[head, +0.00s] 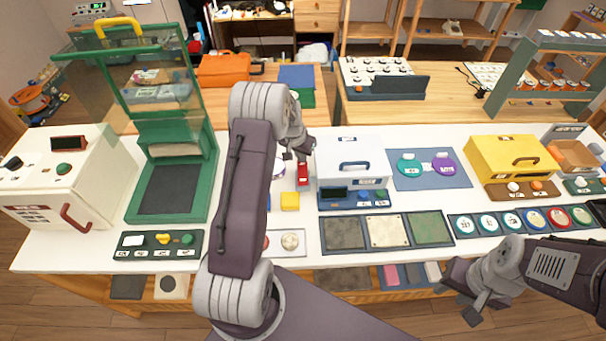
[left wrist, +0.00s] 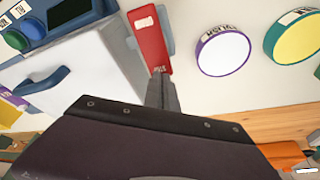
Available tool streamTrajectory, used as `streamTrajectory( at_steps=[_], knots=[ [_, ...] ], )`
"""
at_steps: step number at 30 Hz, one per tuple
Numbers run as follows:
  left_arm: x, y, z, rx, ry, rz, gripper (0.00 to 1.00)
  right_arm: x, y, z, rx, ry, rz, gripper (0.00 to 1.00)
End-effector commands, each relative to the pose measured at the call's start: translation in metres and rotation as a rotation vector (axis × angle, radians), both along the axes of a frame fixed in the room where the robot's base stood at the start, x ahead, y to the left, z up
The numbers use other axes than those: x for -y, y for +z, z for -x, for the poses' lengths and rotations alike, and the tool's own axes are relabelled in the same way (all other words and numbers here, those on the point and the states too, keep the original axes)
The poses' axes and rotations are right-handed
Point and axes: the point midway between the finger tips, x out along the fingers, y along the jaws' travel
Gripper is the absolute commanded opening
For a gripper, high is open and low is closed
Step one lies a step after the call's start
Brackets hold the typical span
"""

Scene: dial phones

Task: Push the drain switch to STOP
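A narrow red switch plate (head: 303,174) lies on the white table, left of the white box with a handle. In the left wrist view the red plate (left wrist: 149,42) carries a pale rocker or label and small lettering at its end nearest my fingers. I cannot read whether it is the drain switch or which way it is set. My left gripper (head: 301,156) is just beyond the plate's far end. Its fingers (left wrist: 161,88) look shut together and empty, with tips at the lettered end; contact cannot be told. My right gripper (head: 462,302) is open and empty near the front edge.
The white box (head: 352,168) stands close right of the plate. A yellow block (head: 290,201) lies in front. Round labelled discs, one purple-rimmed (left wrist: 224,51), are beside the plate. A green-framed stand (head: 168,150) is at left. My left arm hides part of the table.

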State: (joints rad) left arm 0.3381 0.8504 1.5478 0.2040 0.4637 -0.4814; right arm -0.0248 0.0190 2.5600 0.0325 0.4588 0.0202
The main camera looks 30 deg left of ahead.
Motion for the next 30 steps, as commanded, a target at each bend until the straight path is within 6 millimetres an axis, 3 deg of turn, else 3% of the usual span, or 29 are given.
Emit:
streamTrajectory(
  at_steps=[14,25,30],
  knots=[
    [0.000,-0.006,0.001,-0.002,0.000,0.001,0.00,0.000,-0.004,0.000,0.000,0.000,0.000,0.36],
    [0.000,0.026,0.000,-0.001,-0.001,0.000,0.00,0.000,0.020,0.000,0.000,0.000,0.000,0.36],
    [0.000,0.028,0.001,-0.002,0.000,0.001,0.00,0.000,0.021,0.000,0.000,0.000,0.000,0.36]
  ],
)
